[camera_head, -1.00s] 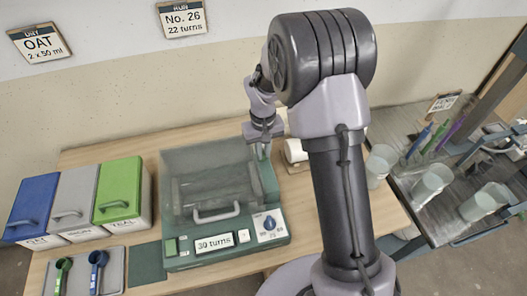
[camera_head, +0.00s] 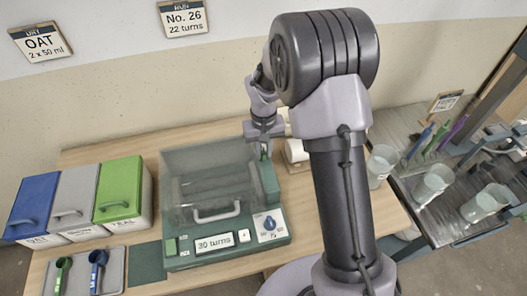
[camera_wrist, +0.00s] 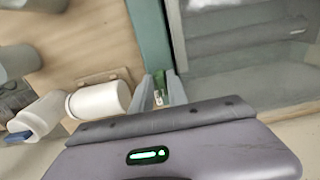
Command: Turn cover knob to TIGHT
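The green machine (camera_head: 168,262) stands on the wooden table with a clear cover (camera_head: 205,165) and a grey handle. A blue knob (camera_head: 269,223) sits on a white dial plate at its front right; the plate's marks are too small to read. I cannot tell which part is the cover knob. My gripper (camera_head: 265,153) points down at the back right corner of the machine, by its green right side housing. In the wrist view my gripper (camera_wrist: 161,92) has its fingers apart, with something small, green and white between or beyond them. Contact is not clear.
White bottles (camera_wrist: 98,101) lie or stand beside the gripper. Blue, grey and green lidded bins (camera_head: 122,190) and a scoop tray (camera_head: 112,265) are at the left. A dark side table with cups (camera_head: 434,184) is at the right. A display reads "30 turns".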

